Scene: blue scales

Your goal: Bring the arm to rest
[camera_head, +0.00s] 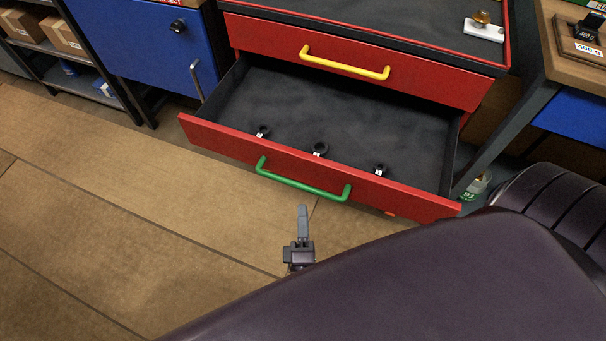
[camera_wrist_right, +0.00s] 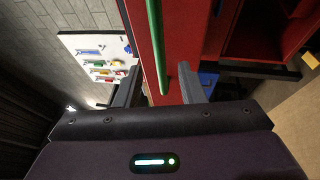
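My right gripper (camera_head: 302,222) is in front of the open lower red drawer (camera_head: 225,142), just short of its green handle (camera_head: 300,184) in the head view. In the right wrist view its two fingers (camera_wrist_right: 163,76) stand apart with nothing held. The green handle (camera_wrist_right: 154,40) shows beyond and between them, along the red drawer front; the exact gap is hard to tell. My dark right arm crosses the lower right of the head view. My left gripper is in neither view.
Inside the drawer are three small black items with white tags (camera_head: 320,149). The upper drawer with a yellow handle (camera_head: 345,65) is shut. A blue cabinet (camera_head: 150,45) stands left, and a wooden-topped table (camera_head: 575,45) right. The floor (camera_head: 110,220) at left is clear.

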